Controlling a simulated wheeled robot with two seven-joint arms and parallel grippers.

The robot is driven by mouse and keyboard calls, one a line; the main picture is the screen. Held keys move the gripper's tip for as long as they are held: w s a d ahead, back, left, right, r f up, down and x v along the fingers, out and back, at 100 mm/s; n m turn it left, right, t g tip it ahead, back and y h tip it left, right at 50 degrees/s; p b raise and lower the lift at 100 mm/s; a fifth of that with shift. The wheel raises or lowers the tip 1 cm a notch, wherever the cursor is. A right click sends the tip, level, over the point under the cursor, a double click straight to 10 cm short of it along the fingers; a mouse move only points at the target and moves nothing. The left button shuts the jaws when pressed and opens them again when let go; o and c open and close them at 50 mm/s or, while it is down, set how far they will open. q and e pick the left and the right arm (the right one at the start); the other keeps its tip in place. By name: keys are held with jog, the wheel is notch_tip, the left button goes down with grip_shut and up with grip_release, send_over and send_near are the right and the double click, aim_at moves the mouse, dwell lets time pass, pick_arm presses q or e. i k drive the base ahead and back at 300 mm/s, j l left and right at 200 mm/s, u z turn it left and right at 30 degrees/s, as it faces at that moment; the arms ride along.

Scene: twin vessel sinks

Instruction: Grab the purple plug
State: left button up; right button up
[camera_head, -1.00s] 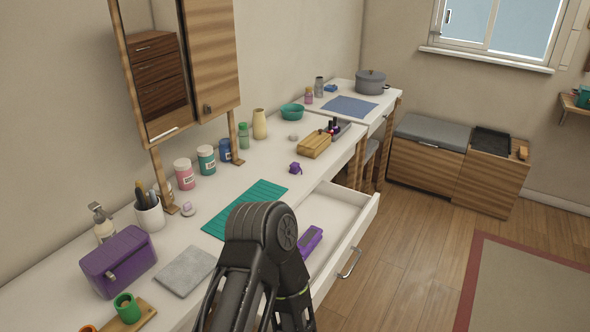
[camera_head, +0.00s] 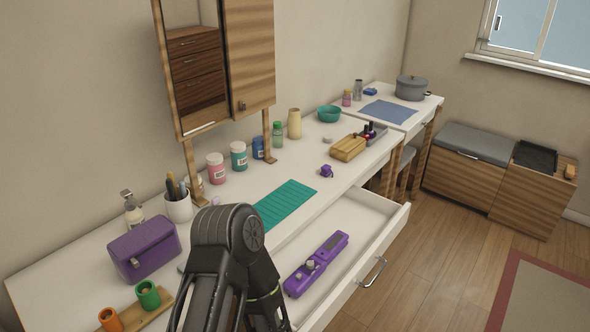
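A small purple object, which looks like the purple plug (camera_head: 327,171), sits on the white counter near the drawer side, just right of a teal ribbed mat (camera_head: 287,203). A long purple strip with grey knobs or sockets (camera_head: 317,264) lies in the open drawer below. One of my arms rises from the bottom edge with its bent joint in front of the counter, left of the drawer. It hides part of the mat and counter. Neither gripper's fingers show, and nothing of mine touches the plug.
The open white drawer (camera_head: 388,235) juts out from the counter. A wooden box (camera_head: 348,148) stands behind the plug. Jars and a purple case (camera_head: 145,247) line the counter's left and back.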

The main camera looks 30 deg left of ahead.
aim_at(326, 171)
jog(key=i+l+u, duration=0.35)
jog(key=l, duration=0.3)
jog(key=i+l+u, duration=0.35)
jog(key=l, duration=0.4)
jog(key=i+l, duration=0.15)
jog(key=l, duration=0.15)
jog(key=i+l, duration=0.15)
jog(key=l, duration=0.2)
jog(key=i+l, duration=0.15)
jog(key=l, duration=0.15)
jog(key=i+l, duration=0.15)
jog(key=l, duration=0.15)
